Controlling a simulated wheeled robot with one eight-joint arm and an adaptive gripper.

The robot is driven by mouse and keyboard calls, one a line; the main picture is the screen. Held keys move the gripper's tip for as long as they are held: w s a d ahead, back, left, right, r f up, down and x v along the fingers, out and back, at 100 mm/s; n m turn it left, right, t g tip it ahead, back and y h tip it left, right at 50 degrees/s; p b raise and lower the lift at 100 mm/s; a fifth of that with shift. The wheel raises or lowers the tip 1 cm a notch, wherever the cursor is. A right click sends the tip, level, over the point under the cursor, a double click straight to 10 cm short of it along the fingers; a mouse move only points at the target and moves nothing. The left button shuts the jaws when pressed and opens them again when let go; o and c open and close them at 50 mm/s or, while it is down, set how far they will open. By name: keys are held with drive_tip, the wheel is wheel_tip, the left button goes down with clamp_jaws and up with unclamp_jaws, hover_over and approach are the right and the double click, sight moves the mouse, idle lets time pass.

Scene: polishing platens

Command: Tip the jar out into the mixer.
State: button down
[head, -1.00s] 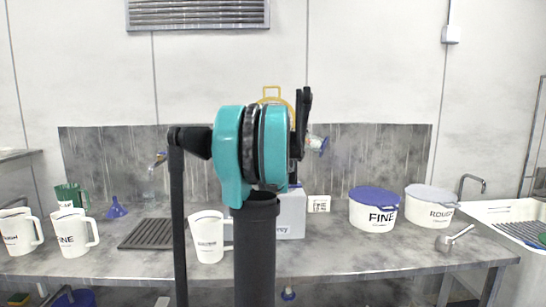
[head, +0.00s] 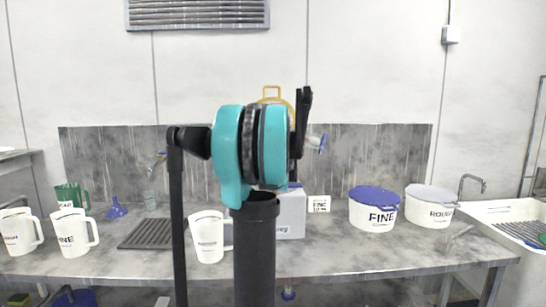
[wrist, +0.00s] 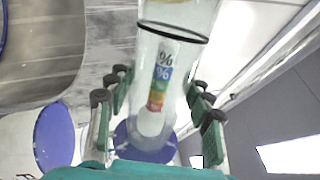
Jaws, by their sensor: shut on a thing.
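My gripper (wrist: 158,100) is shut on a clear jar (wrist: 170,60), with green and black fingers on both sides of it. The jar has a black ring, a label with % signs and coloured blocks, and a blue end near my palm. Some white matter shows inside its lower part. A pale grey box (head: 291,214), partly hidden by my arm, may be the mixer; I cannot tell.
On the bench (head: 330,258), a FINE tub (head: 373,219) with blue lid and a ROUGH tub (head: 430,214) stand right. White jugs (head: 77,238), (head: 208,243), a green jug (head: 72,196), a blue funnel (head: 116,208) and a dark rack (head: 157,233) stand left. A sink (head: 510,212) is far right.

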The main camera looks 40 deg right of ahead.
drive_tip(key=shift+w+a+r+n, duration=0.1)
drive_tip(key=shift+w+r+n, duration=0.05)
drive_tip(key=shift+r+n, duration=0.15)
idle(0.4)
drive_tip(key=shift+w+a+r+n+t+y, duration=0.15)
drive_tip(key=shift+n+t+y, duration=0.2)
drive_tip(key=shift+n, duration=0.5)
drive_tip(key=shift+w+f+n+t+y, duration=0.15)
drive_tip(key=shift+n+t, duration=0.3)
drive_tip(key=shift+n, duration=0.4)
idle(1.2)
